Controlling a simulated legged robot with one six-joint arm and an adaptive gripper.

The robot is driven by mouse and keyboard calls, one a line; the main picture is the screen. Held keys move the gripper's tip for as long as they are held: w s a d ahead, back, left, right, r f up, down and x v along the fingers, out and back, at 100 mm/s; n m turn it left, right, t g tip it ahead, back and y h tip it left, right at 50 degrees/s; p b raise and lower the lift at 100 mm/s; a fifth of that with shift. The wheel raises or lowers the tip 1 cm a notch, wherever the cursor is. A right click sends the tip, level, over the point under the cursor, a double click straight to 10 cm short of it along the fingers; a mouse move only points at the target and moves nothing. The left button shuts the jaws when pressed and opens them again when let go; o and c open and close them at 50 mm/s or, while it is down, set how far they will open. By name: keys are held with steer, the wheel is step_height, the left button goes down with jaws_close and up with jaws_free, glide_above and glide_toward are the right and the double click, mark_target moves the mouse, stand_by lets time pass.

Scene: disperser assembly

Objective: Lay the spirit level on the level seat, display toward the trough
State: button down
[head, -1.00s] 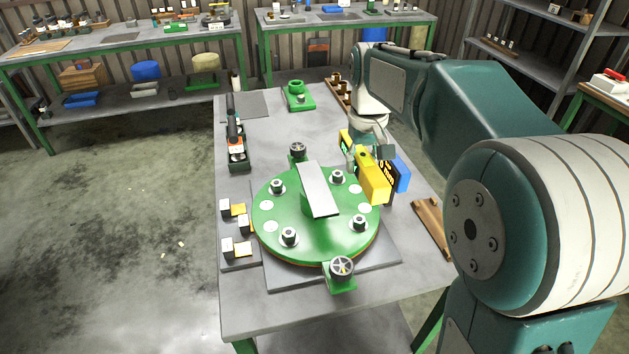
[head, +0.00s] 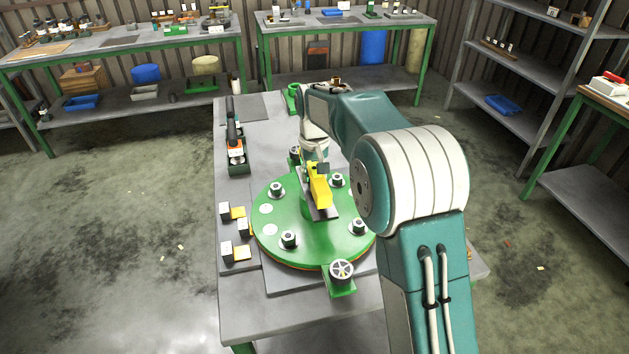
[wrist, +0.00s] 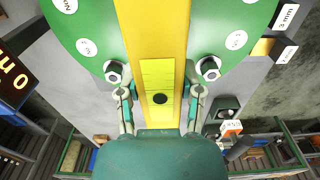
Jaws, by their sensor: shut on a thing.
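The yellow spirit level (head: 320,188) is in my gripper (head: 316,168), over the middle of the green disc. A grey plate (head: 329,213), which looks like the level seat, shows beneath and beside it. I cannot tell whether the level touches the plate. In the wrist view the level (wrist: 155,30) runs lengthwise away from me, and my gripper (wrist: 160,97) is shut with one finger on each side of it. The level's display is not clearly visible. I cannot make out the trough.
The green disc (head: 285,230) carries several bolts with nuts. A handwheel (head: 341,270) stands at its front edge. Labelled spacer blocks (head: 228,250) lie at its left. In the wrist view a dark display with orange characters (wrist: 15,75) stands left of the level. My arm hides the table's right side.

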steer(key=shift+f, duration=1.05)
steer(key=shift+c, duration=1.3)
jaws_free()
steer(key=shift+s+f, duration=0.1)
